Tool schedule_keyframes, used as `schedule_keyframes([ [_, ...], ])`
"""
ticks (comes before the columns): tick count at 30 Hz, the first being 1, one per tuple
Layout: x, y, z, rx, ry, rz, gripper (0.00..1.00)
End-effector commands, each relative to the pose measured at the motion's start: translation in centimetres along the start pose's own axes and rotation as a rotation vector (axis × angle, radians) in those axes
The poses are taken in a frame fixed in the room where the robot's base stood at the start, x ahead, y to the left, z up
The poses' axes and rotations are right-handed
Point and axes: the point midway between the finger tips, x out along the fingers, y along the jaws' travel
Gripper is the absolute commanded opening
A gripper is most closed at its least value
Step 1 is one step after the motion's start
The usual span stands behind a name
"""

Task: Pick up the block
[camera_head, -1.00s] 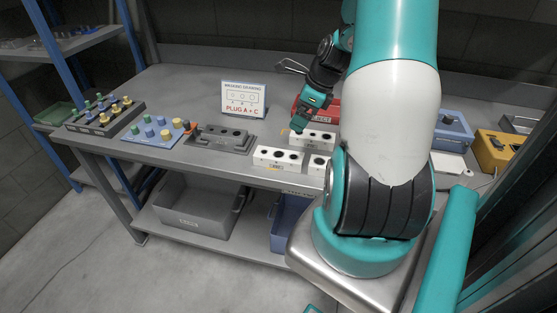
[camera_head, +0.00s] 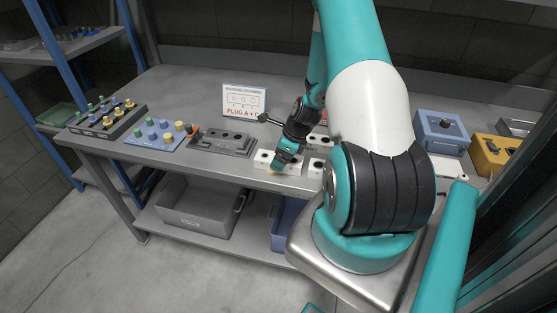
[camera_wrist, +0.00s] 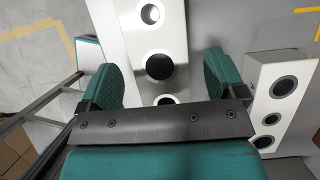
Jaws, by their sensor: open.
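A white block (camera_wrist: 157,30) with a row of round dark holes lies between the two teal fingers of my open gripper (camera_wrist: 164,80) in the wrist view. A gap shows on each side of it there. In the head view my gripper (camera_head: 283,163) is at the front left block (camera_head: 263,159) on the bench and covers part of it. Another white block (camera_wrist: 278,95) with holes lies to the right in the wrist view, outside the fingers. In the head view more white block (camera_head: 316,168) shows to the right, partly hidden by my arm.
A grey holed fixture (camera_head: 222,143) stands left of the blocks on the bench. Further left are a blue tray of plugs (camera_head: 142,143) and a black plug rack (camera_head: 90,131). A sign (camera_head: 241,91) stands behind. A blue box (camera_head: 441,132) and yellow box (camera_head: 495,150) are at right.

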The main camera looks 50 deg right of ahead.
Motion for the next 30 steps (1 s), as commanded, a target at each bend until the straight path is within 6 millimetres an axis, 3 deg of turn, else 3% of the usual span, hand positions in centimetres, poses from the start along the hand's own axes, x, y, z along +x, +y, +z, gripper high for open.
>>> schedule_keyframes([
  [6,2.0,0.0,0.0,0.000,0.001,0.001,0.89],
  [13,2.2,0.0,0.0,0.000,0.000,0.000,0.87],
  [22,2.1,0.0,0.0,0.000,0.000,0.000,0.18],
  [23,2.1,0.0,0.1,0.000,-0.001,-0.001,0.14],
  [30,2.0,-0.1,0.1,0.000,-0.001,-0.001,0.14],
])
